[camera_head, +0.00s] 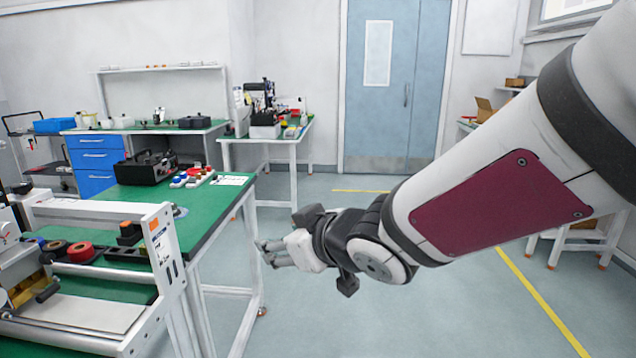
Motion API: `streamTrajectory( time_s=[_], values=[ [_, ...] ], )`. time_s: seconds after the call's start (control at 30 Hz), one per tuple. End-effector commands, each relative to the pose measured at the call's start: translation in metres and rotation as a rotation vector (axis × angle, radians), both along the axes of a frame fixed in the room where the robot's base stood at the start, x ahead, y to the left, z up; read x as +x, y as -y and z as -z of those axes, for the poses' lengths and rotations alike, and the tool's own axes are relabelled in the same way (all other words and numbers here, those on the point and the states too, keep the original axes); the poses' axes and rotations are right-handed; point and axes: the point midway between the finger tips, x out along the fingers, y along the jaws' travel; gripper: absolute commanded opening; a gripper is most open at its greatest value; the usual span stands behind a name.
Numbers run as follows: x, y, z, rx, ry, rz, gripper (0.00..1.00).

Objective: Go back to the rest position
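My arm reaches in from the upper right of the head view. My gripper (268,255) is at its end, pointing left, in the air just right of the green-topped workbench (205,207). Its fingers are small and seen from the side, so I cannot tell how far apart they are. I see no object held in it. It appears apart from the bench, near a white bench leg.
A white-framed machine (160,240) stands at the near left. A black device (146,167) and small coloured items sit on the bench. A blue double door (392,90) is at the back. The floor (400,310) below and right of my arm is clear.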

Motion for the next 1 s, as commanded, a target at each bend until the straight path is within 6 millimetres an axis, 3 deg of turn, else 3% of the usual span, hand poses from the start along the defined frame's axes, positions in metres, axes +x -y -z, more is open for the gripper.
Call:
streamTrajectory(
  time_s=[0.03, 0.17, 0.3, 0.4, 0.53, 0.7, 0.9, 1.0],
  values=[
    [-0.001, 0.034, -0.004, -0.039, -0.026, 0.093, 0.50],
    [-0.022, 0.112, 0.000, -0.128, -0.141, 0.312, 0.50],
    [-0.070, 0.181, 0.008, -0.186, -0.308, 0.512, 0.50],
    [-0.117, 0.217, 0.015, -0.204, -0.447, 0.627, 0.50],
    [-0.177, 0.241, 0.025, -0.206, -0.619, 0.720, 0.50],
    [-0.238, 0.250, 0.033, -0.190, -0.794, 0.773, 0.50],
    [-0.296, 0.246, 0.037, -0.163, -0.959, 0.787, 0.50],
    [-0.311, 0.243, 0.030, -0.154, -0.999, 0.784, 0.50]
  ],
)
